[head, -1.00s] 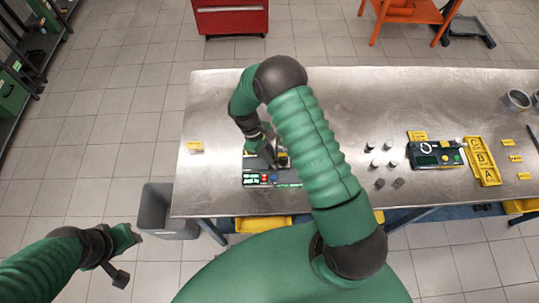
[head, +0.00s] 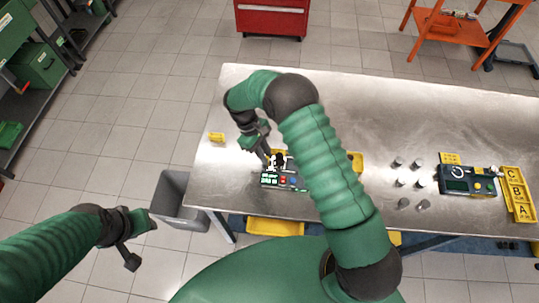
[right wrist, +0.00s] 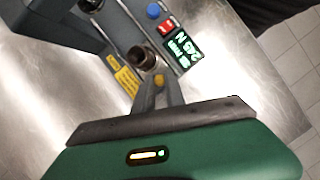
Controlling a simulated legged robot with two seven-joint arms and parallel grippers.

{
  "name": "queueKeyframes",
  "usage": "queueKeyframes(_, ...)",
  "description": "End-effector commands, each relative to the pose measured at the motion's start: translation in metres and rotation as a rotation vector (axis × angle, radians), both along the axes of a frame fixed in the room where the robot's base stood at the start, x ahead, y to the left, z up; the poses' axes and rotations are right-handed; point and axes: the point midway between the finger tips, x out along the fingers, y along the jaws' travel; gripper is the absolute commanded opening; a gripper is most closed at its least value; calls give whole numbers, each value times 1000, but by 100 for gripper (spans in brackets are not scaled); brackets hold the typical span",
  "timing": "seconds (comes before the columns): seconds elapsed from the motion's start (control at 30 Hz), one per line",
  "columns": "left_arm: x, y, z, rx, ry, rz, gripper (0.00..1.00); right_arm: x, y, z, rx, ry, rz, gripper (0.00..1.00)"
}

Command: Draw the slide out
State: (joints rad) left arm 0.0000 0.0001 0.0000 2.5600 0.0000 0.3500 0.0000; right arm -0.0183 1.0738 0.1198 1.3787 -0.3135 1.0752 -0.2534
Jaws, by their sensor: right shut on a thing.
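A dark bench device (head: 283,181) with a lit screen and coloured buttons stands near the left front of the metal table. My right gripper (head: 266,160) is over the device's left back part. In the right wrist view its fingers (right wrist: 158,82) are shut, right by a dark round knob (right wrist: 143,57); the grasped part is mostly hidden, and I cannot tell how far the slide is out. My left gripper (head: 146,222) hangs left of the table, its jaws unclear.
Several small metal cylinders (head: 401,182), another dark device (head: 467,182) and a yellow lettered tray (head: 516,197) are on the table's right. A grey bin (head: 178,203) is below that edge.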

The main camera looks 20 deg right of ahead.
Motion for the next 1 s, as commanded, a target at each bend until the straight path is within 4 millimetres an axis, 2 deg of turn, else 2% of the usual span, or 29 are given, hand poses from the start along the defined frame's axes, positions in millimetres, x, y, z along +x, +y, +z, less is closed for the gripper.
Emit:
queueKeyframes(0.03,0,0,0,0,0,0,37,2,1,1,4,-7,1,0)
queueKeyframes(0.07,0,0,0,0,0,0,37,2,1,0,4,-7,2,18)
queueKeyframes(0.2,0,0,0,0,0,0,37,2,1,0,1,-5,2,36)
queueKeyframes(0.5,0,0,0,0,0,0,37,1,0,1,1,-4,2,37)
queueKeyframes(0.63,0,0,-6,0,0,0,37,6,2,10,1,-7,1,37)
queueKeyframes(0.77,0,0,-16,0,0,0,37,17,9,36,1,-9,1,37)
queueKeyframes(1.0,0,0,-33,0,0,0,37,41,25,102,0,-9,2,37)
